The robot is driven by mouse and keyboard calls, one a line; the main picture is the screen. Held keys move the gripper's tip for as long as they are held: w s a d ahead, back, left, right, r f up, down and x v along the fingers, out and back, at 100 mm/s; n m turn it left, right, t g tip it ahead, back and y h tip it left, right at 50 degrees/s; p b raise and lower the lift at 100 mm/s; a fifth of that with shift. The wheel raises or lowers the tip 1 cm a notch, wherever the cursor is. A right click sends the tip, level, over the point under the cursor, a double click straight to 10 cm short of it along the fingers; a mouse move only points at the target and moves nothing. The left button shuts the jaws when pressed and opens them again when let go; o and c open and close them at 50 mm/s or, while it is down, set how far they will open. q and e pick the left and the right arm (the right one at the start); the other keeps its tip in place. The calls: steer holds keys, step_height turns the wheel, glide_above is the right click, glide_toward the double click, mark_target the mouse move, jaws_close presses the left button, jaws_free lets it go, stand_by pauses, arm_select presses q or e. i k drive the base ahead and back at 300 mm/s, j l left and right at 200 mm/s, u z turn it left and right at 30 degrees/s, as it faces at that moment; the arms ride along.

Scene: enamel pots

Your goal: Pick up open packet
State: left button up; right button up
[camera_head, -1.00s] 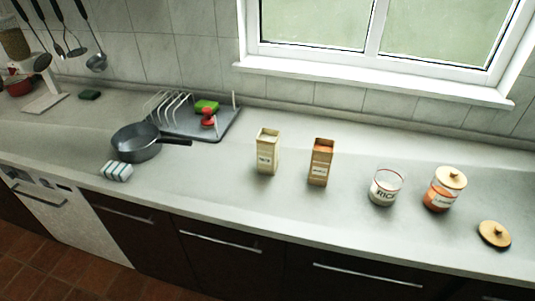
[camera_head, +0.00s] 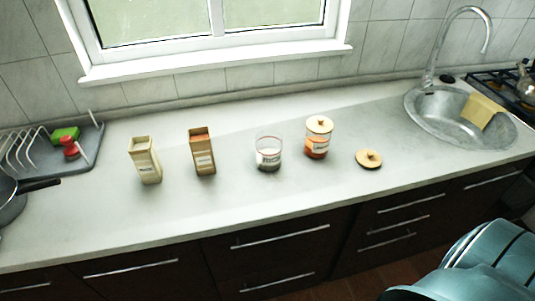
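Two upright packets stand on the light counter in the head view. The cream packet (camera_head: 146,162) has an open top and a small label. The brown packet (camera_head: 203,153) stands just to its right, also with an open-looking top and a pale label. The two packets are apart from each other. Neither of my grippers is in view. A teal part of my own body shows at the lower right.
A glass rice jar (camera_head: 268,154), a lidded jar (camera_head: 317,138) and a loose wooden lid (camera_head: 368,159) stand right of the packets. A dish rack (camera_head: 84,160) and pan (camera_head: 10,203) are left. A sink (camera_head: 430,118) is right. The counter front is clear.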

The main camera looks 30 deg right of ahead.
mark_target(143, 153)
steer(key=i+j+z, duration=0.1)
steer(key=j+z, duration=0.2)
steer(key=j, duration=0.75)
steer(key=j+z, duration=0.25)
steer(key=j, duration=0.8)
steer(key=k, duration=0.05)
